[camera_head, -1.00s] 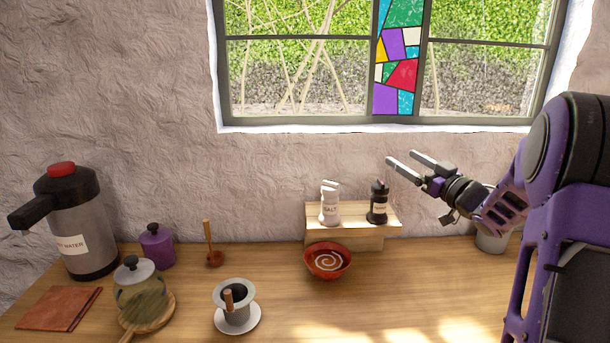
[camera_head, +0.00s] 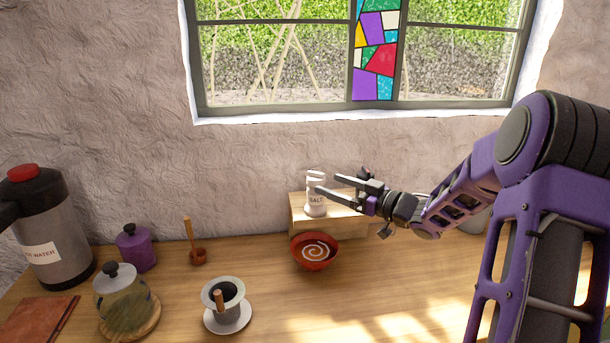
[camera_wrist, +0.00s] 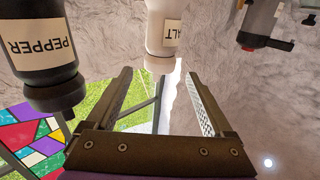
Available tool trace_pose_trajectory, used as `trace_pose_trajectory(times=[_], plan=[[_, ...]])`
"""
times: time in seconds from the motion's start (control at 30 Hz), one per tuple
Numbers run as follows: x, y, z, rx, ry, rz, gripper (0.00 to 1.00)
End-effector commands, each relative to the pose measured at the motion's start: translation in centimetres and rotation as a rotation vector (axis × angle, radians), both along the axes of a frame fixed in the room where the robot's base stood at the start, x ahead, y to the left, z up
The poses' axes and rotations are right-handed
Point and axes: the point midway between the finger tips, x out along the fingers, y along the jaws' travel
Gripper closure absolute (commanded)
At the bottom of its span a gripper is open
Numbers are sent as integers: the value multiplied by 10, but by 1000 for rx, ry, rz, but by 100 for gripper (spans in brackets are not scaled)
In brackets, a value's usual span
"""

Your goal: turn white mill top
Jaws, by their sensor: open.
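The white salt mill (camera_head: 315,198) stands upright on a small wooden stand (camera_head: 298,222). In the wrist view, which is upside down, the white mill (camera_wrist: 164,30) is ahead of my finger gap, its top towards the space between the fingertips. My gripper (camera_head: 328,183) is open and empty, reaching in from the right at the height of the white mill's upper part. I cannot tell whether a finger touches it. The black pepper mill (camera_wrist: 42,55) is beside my left finger in the wrist view. In the head view my gripper mostly hides it.
A red bowl (camera_head: 315,251) sits in front of the stand. A cup on a saucer (camera_head: 240,322), glass pot (camera_head: 122,300), purple jar (camera_head: 136,248) and water dispenser (camera_head: 52,240) stand to the left. The counter's front right is clear. A window (camera_head: 270,60) is behind.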

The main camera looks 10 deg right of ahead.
Motion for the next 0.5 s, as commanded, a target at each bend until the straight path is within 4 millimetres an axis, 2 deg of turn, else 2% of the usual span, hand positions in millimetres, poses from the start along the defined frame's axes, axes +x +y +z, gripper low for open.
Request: trace_pose_trajectory(times=[0.1,0.3,0.5], plan=[[20,20,0,1,-1,4,14],[47,46,0,1,-1,2,14],[64,60,0,0,0,-1,14]])
